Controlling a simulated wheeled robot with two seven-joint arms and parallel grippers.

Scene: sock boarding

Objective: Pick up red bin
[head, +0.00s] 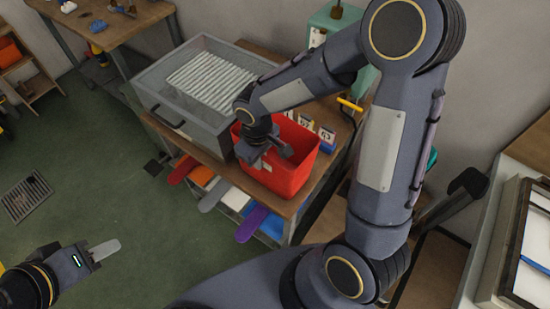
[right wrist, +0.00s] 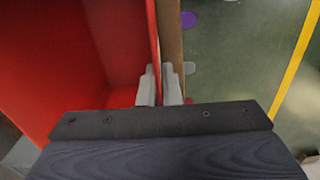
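The red bin (head: 289,172) stands on the wooden bench (head: 222,165), to the right of a grey tub. My right gripper (head: 268,158) is at its front left wall. In the right wrist view my right gripper (right wrist: 160,84) straddles the thin red bin (right wrist: 60,60) wall. One finger is inside the bin and one outside, close together with the wall between them. The visible part of the bin's inside looks empty. My left gripper (head: 103,250) is low at the left, over the floor and away from the bench. Its finger opening cannot be made out.
The grey tub (head: 165,112) holds a ribbed white rack (head: 210,80). Coloured boards, including a purple one (head: 252,224), stick out below the bench front. Open green floor (head: 100,160) lies to the left.

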